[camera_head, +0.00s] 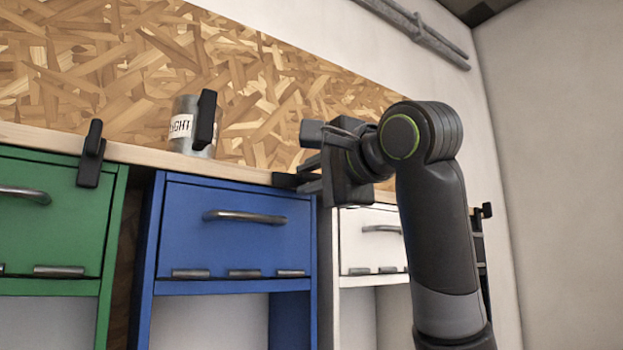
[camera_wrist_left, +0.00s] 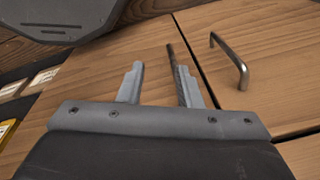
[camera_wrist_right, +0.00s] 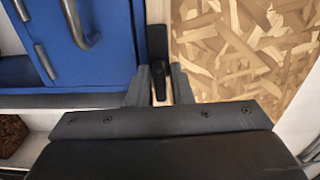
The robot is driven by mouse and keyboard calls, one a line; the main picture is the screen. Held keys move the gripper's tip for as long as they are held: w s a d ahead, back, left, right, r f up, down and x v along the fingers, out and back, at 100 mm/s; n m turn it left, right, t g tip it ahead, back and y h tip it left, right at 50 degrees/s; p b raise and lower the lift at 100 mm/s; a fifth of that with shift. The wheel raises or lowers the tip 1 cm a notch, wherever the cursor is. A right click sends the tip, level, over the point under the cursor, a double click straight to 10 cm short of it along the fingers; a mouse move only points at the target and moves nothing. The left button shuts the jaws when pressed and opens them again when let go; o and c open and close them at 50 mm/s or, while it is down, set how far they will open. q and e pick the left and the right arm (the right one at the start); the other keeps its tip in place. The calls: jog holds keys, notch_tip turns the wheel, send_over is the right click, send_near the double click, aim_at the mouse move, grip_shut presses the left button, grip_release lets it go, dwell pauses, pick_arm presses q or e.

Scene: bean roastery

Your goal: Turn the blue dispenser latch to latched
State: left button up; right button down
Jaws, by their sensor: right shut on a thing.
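The blue dispenser (camera_head: 236,195) has a closed front with a metal handle. Its black latch (camera_head: 284,180) is at its upper right corner, on the wooden ledge. The latch's arm lies sideways along the ledge, pointing left in the head view. In the right wrist view the latch (camera_wrist_right: 155,45) runs up the picture from between the fingers. My right gripper (camera_head: 310,177) is shut on the latch; it also shows in the right wrist view (camera_wrist_right: 158,82). My left gripper (camera_wrist_left: 156,82) is open and empty in the left wrist view, above a wooden surface.
A green dispenser (camera_head: 50,230) with an upright black latch (camera_head: 91,154) stands left. A white dispenser (camera_head: 372,220) is right, partly behind my arm. A metal handle (camera_wrist_left: 229,60) is near my left gripper.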

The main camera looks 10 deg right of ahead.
jog(key=n+b, duration=0.2)
jog(key=n, duration=0.1)
jog(key=shift+f+n, duration=0.15)
jog(key=shift+n, duration=0.15)
jog(key=n+b, duration=0.2)
jog(key=n, duration=0.3)
jog(key=n+b, duration=0.1)
jog(key=n, duration=0.3)
jog(key=shift+n, duration=2.3)
jog(key=c, duration=1.5)
grip_release()
jog(key=shift+w, duration=0.1)
